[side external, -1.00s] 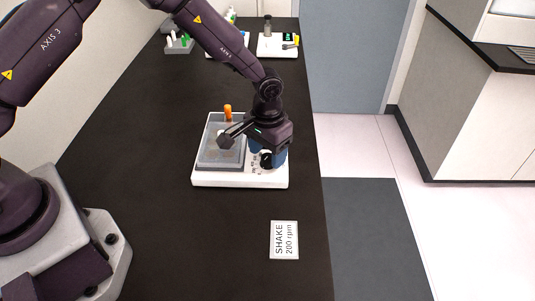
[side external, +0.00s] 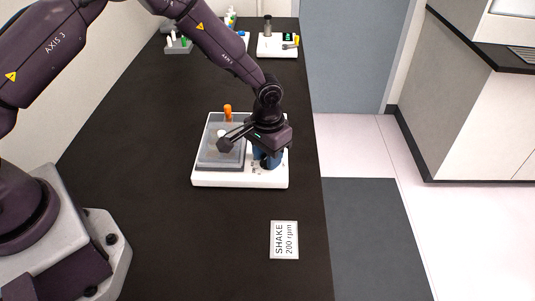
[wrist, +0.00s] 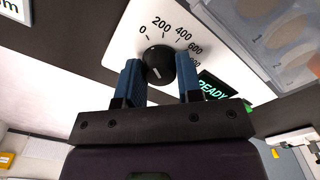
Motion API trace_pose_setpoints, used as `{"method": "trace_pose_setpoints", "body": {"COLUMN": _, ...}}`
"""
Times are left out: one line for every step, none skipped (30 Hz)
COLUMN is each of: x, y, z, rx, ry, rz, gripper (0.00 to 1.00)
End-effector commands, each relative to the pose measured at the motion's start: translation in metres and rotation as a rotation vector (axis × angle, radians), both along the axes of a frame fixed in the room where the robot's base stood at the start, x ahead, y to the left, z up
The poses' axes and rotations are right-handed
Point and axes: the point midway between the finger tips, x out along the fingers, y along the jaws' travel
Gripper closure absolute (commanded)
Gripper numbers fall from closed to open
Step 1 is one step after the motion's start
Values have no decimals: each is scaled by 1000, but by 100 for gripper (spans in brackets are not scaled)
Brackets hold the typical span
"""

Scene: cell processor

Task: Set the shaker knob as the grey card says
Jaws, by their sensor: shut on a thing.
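The shaker (side external: 208,178) is a white base with a grey tray, standing mid-bench in the side view. Its black knob (wrist: 158,64) shows in the wrist view, with a dial marked 0, 200, 400, 600 and on. A pale mark shows on the knob's near face; I cannot tell which number it points to. My gripper (wrist: 158,60) has its blue fingers shut on the knob, one on each side. In the side view my gripper (side external: 266,161) hides the knob. The grey card (side external: 284,240) reads "SHAKE 200 rpm" and lies on the bench in front of the shaker.
A green "READY" display (wrist: 212,87) sits beside the dial. An orange-capped item (side external: 228,112) stands at the shaker's back. A rack (side external: 179,46) and another white device (side external: 277,50) are at the bench's far end. The bench around the card is clear.

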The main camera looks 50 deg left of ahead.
Motion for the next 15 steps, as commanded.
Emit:
{"method": "trace_pose_setpoints", "body": {"x": 0, "y": 0, "z": 0, "rx": 0, "ry": 1, "rz": -21, "gripper": 90}}
{"method": "trace_pose_setpoints", "body": {"x": 0, "y": 0, "z": 0, "rx": 0, "ry": 1, "rz": -35, "gripper": 90}}
{"method": "trace_pose_setpoints", "body": {"x": 0, "y": 0, "z": 0, "rx": 0, "ry": 1, "rz": -58, "gripper": 90}}
{"method": "trace_pose_setpoints", "body": {"x": 0, "y": 0, "z": 0, "rx": 0, "ry": 1, "rz": -76, "gripper": 90}}
{"method": "trace_pose_setpoints", "body": {"x": 0, "y": 0, "z": 0, "rx": 0, "ry": 1, "rz": -95, "gripper": 90}}
{"method": "trace_pose_setpoints", "body": {"x": 0, "y": 0, "z": 0, "rx": 0, "ry": 1, "rz": -123, "gripper": 90}}
{"method": "trace_pose_setpoints", "body": {"x": 0, "y": 0, "z": 0, "rx": 0, "ry": 1, "rz": -145, "gripper": 90}}
{"method": "trace_pose_setpoints", "body": {"x": 0, "y": 0, "z": 1, "rx": 0, "ry": 1, "rz": -166, "gripper": 90}}
{"method": "trace_pose_setpoints", "body": {"x": 0, "y": 0, "z": 1, "rx": 0, "ry": 1, "rz": -194, "gripper": 90}}
{"method": "trace_pose_setpoints", "body": {"x": 0, "y": 0, "z": 1, "rx": 0, "ry": 1, "rz": -215, "gripper": 90}}
{"method": "trace_pose_setpoints", "body": {"x": 0, "y": 0, "z": 1, "rx": 0, "ry": 2, "rz": -237, "gripper": 90}}
{"method": "trace_pose_setpoints", "body": {"x": 0, "y": 0, "z": 1, "rx": 1, "ry": 2, "rz": -264, "gripper": 90}}
{"method": "trace_pose_setpoints", "body": {"x": 0, "y": 0, "z": 1, "rx": 1, "ry": 2, "rz": -283, "gripper": 90}}
{"method": "trace_pose_setpoints", "body": {"x": 0, "y": 0, "z": 1, "rx": 1, "ry": 2, "rz": -303, "gripper": 90}}
{"method": "trace_pose_setpoints", "body": {"x": 0, "y": 0, "z": 1, "rx": 1, "ry": 2, "rz": -328, "gripper": 90}}
